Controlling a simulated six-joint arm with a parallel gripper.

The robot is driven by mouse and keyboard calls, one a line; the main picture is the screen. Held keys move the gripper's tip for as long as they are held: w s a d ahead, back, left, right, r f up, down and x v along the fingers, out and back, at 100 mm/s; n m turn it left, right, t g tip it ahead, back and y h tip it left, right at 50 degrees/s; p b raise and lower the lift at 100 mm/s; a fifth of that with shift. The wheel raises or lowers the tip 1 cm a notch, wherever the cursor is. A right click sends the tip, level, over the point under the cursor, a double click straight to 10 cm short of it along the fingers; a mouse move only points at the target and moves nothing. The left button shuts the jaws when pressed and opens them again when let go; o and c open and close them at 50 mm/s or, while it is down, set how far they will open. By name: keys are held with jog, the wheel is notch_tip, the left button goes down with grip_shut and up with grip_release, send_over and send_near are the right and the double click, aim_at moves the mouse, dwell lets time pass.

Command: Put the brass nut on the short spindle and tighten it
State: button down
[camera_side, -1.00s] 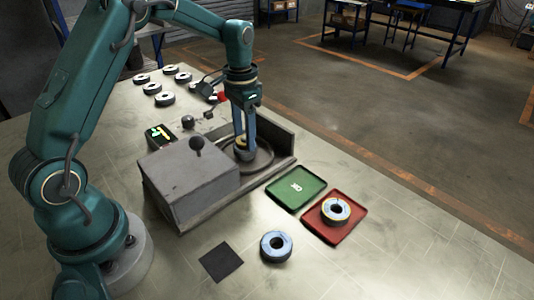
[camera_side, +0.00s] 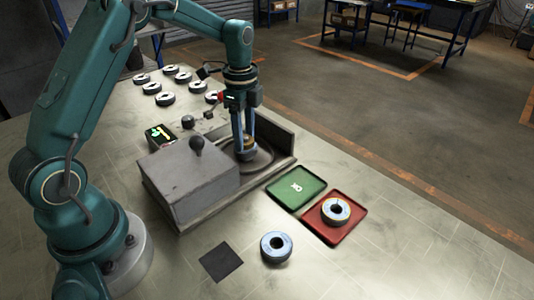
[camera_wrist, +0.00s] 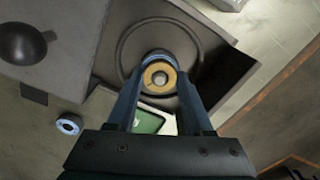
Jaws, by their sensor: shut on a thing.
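The brass nut (camera_wrist: 151,76) is a yellow ring between my fingertips in the wrist view. My gripper (camera_side: 246,152) points straight down and is shut on the nut, over the round plate (camera_side: 263,160) of the grey machine. A pale round end, seemingly the short spindle (camera_wrist: 160,78), shows in the nut's hole, so the nut appears to be around it. How far down the nut sits on the thread cannot be told. In the side view the fingers partly hide the nut and spindle.
The grey machine box (camera_side: 188,178) with a black knob (camera_side: 197,144) stands left of the plate, and a low wall (camera_side: 277,134) behind. A green tray (camera_side: 285,194) and a red tray (camera_side: 322,227) holding a disc (camera_side: 336,206) lie right. A loose disc (camera_side: 276,243) lies in front.

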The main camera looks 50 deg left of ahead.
jog(key=m, duration=0.6)
jog(key=shift+f, duration=0.1)
jog(key=shift+c, duration=1.1)
grip_release()
jog(key=shift+r, duration=3.55)
